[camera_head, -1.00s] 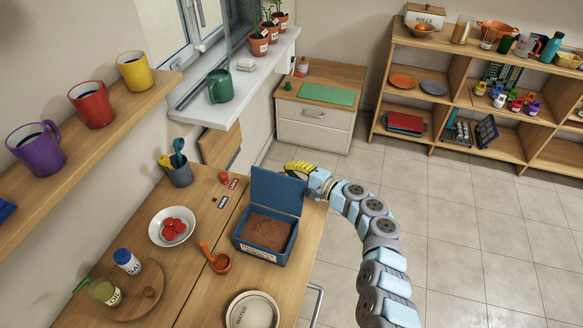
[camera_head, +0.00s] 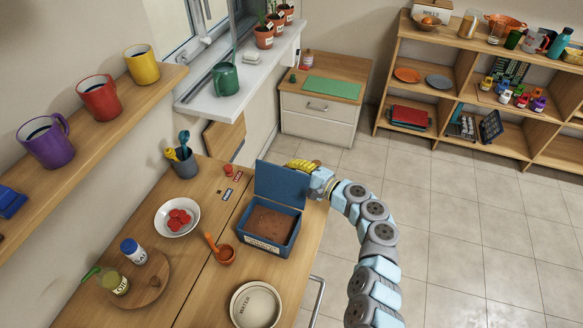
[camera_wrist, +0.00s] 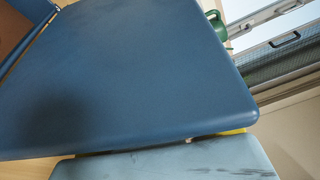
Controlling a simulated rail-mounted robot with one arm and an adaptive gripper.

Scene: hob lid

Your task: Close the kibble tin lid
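The kibble tin (camera_head: 262,245) is a blue box with a pale label on its front, and brown kibble (camera_head: 271,224) shows inside. Its blue lid (camera_head: 281,184) stands up, open, at the tin's far side. My gripper (camera_head: 299,165), with yellow fingers, is just behind the lid near its upper right part. In the wrist view the lid (camera_wrist: 150,75) fills most of the picture, and a pale blue part of my gripper lies along the bottom edge. The fingers are mostly hidden there, so I cannot see whether they are open or whether they touch the lid.
An orange scoop (camera_head: 224,253), a bowl with red items (camera_head: 177,216) and a water dish (camera_head: 255,305) stand near the tin on the wooden counter. A utensil cup (camera_head: 184,163) stands further back. The floor to the right is clear.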

